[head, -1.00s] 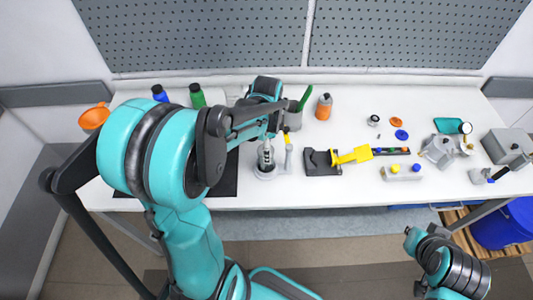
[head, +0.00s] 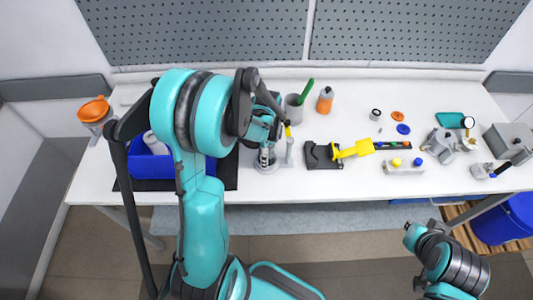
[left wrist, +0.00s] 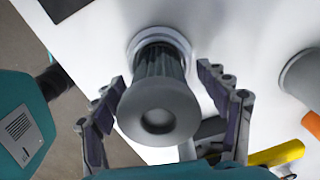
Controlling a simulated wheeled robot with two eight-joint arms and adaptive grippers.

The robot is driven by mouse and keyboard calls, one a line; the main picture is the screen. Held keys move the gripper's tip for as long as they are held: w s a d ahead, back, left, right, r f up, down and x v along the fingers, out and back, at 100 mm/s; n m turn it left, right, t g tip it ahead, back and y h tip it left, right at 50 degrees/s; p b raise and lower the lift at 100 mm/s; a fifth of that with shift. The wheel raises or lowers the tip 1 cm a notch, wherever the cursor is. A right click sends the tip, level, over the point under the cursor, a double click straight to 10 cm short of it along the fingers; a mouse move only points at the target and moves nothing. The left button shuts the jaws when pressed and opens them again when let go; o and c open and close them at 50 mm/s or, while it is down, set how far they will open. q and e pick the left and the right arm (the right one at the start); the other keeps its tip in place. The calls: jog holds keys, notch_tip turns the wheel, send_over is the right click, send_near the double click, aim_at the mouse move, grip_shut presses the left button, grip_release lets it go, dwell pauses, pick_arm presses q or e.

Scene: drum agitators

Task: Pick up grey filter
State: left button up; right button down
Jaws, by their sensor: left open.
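The grey filter (left wrist: 158,100), with a round flanged top and a ribbed body, stands upright on a pale ring on the white table in the left wrist view. My left gripper (left wrist: 161,76) is open, with one finger on each side of the filter and small gaps visible. In the head view my left gripper (head: 266,130) is over the table left of centre, and my arm and hand partly cover the filter's spot. My right arm shows at the lower right of the head view, but I cannot make out its gripper.
A grey cup (head: 293,112) with a green item and an orange bottle (head: 325,100) stand behind. A black holder with a yellow tool (head: 352,152) lies to the right. A blue bin (head: 150,166) is at left, partly behind my arm. The table's front middle is clear.

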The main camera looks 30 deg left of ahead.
pick_arm(q)
jog(key=c, duration=1.3)
jog(key=shift+r, duration=0.1)
